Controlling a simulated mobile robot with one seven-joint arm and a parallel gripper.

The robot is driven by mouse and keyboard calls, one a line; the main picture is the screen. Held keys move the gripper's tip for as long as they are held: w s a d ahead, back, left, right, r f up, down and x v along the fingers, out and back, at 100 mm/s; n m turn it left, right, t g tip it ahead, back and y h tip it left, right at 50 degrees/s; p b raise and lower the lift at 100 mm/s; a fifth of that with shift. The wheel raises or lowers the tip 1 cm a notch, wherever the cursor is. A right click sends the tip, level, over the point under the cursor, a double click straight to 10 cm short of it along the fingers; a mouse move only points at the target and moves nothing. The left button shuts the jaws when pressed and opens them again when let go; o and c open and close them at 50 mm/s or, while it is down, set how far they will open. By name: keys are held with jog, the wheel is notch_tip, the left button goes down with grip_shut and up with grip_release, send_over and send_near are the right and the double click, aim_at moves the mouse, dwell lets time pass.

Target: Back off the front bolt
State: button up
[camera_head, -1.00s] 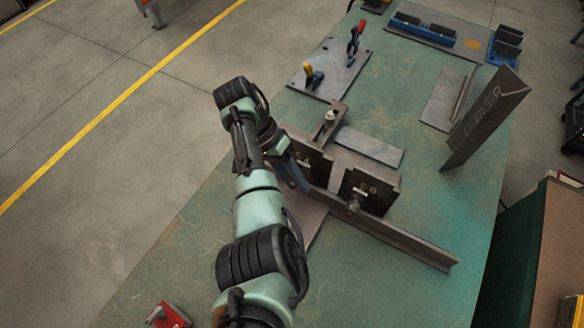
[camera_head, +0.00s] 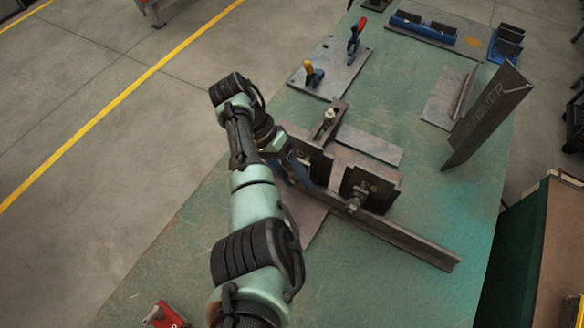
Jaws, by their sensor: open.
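A dark steel fixture (camera_head: 386,190) with upright plates stands on the green table, clamping around a long steel angle bar (camera_head: 415,245). A bolt (camera_head: 354,203) sticks out of the fixture's near face, at the right plate. Another bolt (camera_head: 329,117) stands on the arm at the fixture's back. My gripper (camera_head: 299,175) is at the left part of the fixture, apart from both visible bolts. It is open; its fingertips are partly hidden by my own arm, and whether they touch the fixture I cannot tell.
A plate with toggle clamps (camera_head: 334,72) lies behind the fixture. A tall leaning steel plate (camera_head: 484,118) stands at the right. Blue-based blocks (camera_head: 424,30) sit at the back. A red object (camera_head: 165,315) is at the near left edge. The table's near right is clear.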

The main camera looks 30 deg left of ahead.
aim_at(291, 174)
jog(key=shift+p+v, duration=0.35)
jog(key=shift+v, duration=2.15)
jog(key=shift+w+a, duration=0.1)
jog(key=shift+c, duration=0.2)
